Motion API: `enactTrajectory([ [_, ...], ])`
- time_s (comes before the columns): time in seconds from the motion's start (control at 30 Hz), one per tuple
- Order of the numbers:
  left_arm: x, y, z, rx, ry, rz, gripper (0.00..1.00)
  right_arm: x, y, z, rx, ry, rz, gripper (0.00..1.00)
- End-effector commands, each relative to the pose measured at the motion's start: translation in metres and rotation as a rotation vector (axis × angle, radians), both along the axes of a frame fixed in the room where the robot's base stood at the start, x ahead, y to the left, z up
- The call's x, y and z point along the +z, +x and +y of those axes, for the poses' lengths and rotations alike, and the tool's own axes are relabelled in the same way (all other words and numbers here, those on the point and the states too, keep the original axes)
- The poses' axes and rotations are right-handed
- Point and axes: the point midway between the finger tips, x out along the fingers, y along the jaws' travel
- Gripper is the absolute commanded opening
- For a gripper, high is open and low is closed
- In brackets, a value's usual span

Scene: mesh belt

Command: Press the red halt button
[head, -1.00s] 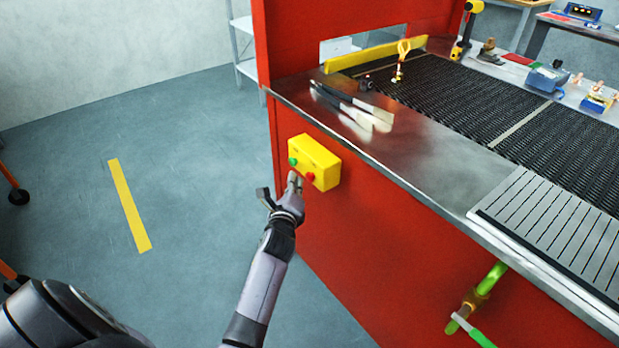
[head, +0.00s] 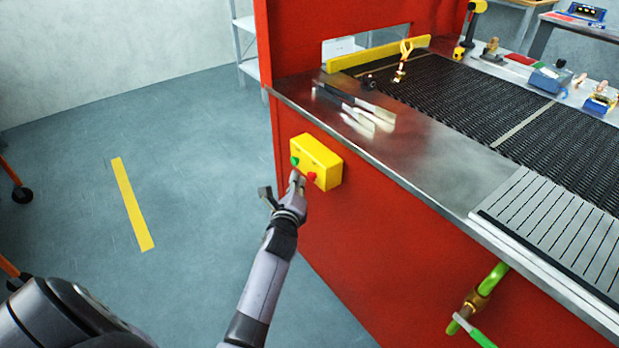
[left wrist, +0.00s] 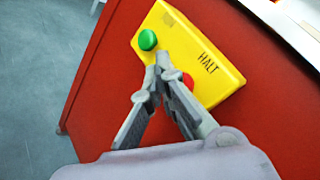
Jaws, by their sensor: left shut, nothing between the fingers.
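The yellow control box (head: 318,161) is fixed to the red side panel of the machine. It carries a green button (head: 295,161) and the red halt button (head: 311,177). In the left wrist view the box (left wrist: 212,53) reads HALT, with the green button (left wrist: 147,40) at upper left. The red button (left wrist: 188,80) there is partly hidden behind a finger. My left gripper (head: 297,176) is shut and empty. Its tips (left wrist: 160,62) lie in front of the box, between the two buttons in the picture. I cannot tell whether they touch it. My right gripper is not in view.
The machine's steel ledge (head: 425,152) overhangs to the right above the box, with long flat tools (head: 350,107) on it. The floor (head: 70,200) to the left is open.

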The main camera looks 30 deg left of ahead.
Motion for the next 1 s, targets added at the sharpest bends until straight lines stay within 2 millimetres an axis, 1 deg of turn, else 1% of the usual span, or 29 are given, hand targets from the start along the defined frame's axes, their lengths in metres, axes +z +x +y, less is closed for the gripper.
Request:
enactTrajectory([
  [0.37,0.0,0.008,-0.003,0.0,0.0,0.0,0.0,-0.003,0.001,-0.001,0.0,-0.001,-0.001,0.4],
  [1.0,0.0,0.011,-0.005,0.0,0.0,0.0,0.0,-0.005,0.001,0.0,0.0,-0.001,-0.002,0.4],
])
